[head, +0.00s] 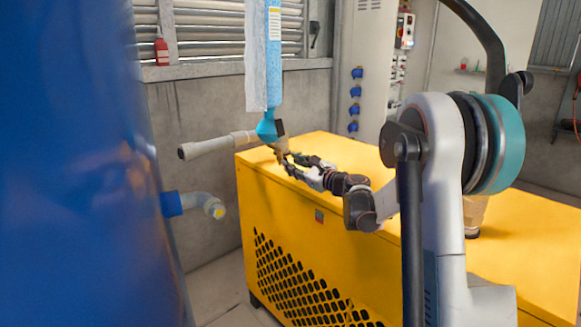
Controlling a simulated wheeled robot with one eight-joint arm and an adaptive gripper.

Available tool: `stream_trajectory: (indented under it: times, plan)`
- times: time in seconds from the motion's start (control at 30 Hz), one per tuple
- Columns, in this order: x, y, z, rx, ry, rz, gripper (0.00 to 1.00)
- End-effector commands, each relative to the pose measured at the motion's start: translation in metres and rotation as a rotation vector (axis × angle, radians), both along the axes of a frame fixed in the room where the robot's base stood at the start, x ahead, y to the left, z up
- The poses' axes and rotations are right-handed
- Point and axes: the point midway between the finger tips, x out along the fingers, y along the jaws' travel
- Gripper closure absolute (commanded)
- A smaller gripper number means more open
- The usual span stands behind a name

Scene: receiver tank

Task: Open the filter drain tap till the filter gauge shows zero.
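The light blue filter (274,60) hangs upright as a tall column at top centre. Its lower end narrows to a blue cone (267,130) above the yellow cabinet. A small brass-coloured drain tap (281,146) sits just under the cone, partly hidden by my gripper. My gripper (288,162) reaches in from the right, its fingertips at or very close to the tap. I cannot tell whether they touch it or grip its handle. A small dark part (280,128) sits beside the cone; I cannot tell what it is. No readable gauge face shows.
The yellow cabinet (330,225) stands below my gripper, its top mostly clear. A big blue tank (70,170) fills the left side. A grey pipe (215,145) runs left of the tap, and a bent pipe (205,203) leaves the tank. A panel with blue sockets (355,91) stands behind.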

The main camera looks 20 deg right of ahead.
Motion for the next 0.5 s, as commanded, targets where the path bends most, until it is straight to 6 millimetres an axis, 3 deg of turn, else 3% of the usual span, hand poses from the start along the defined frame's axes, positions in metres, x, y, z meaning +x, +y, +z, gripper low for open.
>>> stream_trajectory:
  times: [0.2,0.5]
  plan:
    - [0.017,0.006,0.000,0.000,0.000,0.001,0.72]
    - [0.019,0.006,0.000,0.000,0.000,0.000,0.72]
